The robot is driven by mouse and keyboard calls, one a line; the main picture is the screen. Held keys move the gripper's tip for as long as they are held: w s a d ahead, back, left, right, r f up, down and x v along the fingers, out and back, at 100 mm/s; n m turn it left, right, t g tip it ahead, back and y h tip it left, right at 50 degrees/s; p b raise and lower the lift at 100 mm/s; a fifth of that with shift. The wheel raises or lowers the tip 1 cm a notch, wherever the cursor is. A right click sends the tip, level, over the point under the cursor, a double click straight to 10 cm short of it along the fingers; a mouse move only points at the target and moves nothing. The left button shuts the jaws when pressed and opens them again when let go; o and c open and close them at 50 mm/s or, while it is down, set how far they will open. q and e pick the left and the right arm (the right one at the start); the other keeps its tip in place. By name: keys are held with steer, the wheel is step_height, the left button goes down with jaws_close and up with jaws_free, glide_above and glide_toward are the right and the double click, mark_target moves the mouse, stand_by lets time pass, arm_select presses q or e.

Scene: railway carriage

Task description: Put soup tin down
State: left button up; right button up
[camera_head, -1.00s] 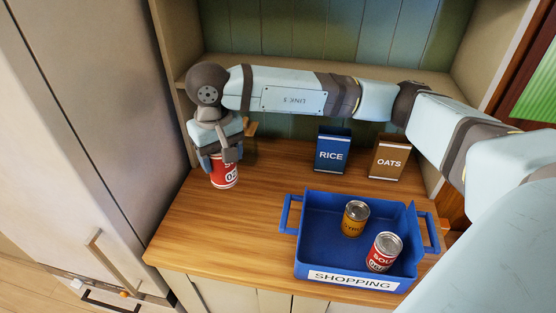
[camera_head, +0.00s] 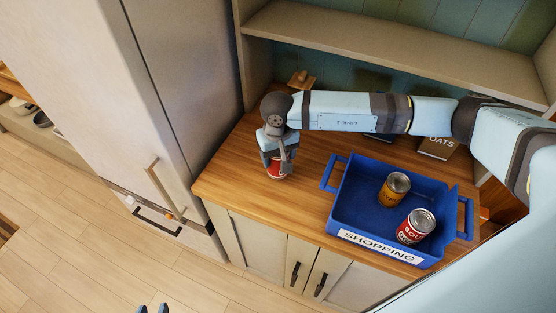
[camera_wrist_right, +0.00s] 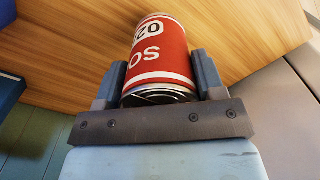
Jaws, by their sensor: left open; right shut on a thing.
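A red soup tin (camera_head: 275,171) with a white label is held in my right gripper (camera_head: 278,160), over the left part of the wooden counter. In the right wrist view the same tin (camera_wrist_right: 160,52) sits between the two shut fingers (camera_wrist_right: 160,82), its silver rim towards the palm. I cannot tell whether its base touches the counter. A second red soup tin (camera_head: 413,228) stands in the blue shopping crate (camera_head: 343,205), beside a yellow-orange tin (camera_head: 393,190). The tips of my left gripper (camera_head: 152,309) show at the bottom edge, apart and empty.
A brown oats box (camera_head: 437,147) and a blue box, mostly hidden by my right arm, stand behind. A shelf (camera_head: 390,48) runs above. A tall cabinet (camera_head: 185,90) stands to the left.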

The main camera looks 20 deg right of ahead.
mark_target(278, 163)
steer(key=shift+f, duration=1.6)
steer(key=shift+f, duration=0.1)
steer(key=shift+f, duration=0.15)
steer(key=o, duration=1.1)
steer(key=shift+o, duration=0.2)
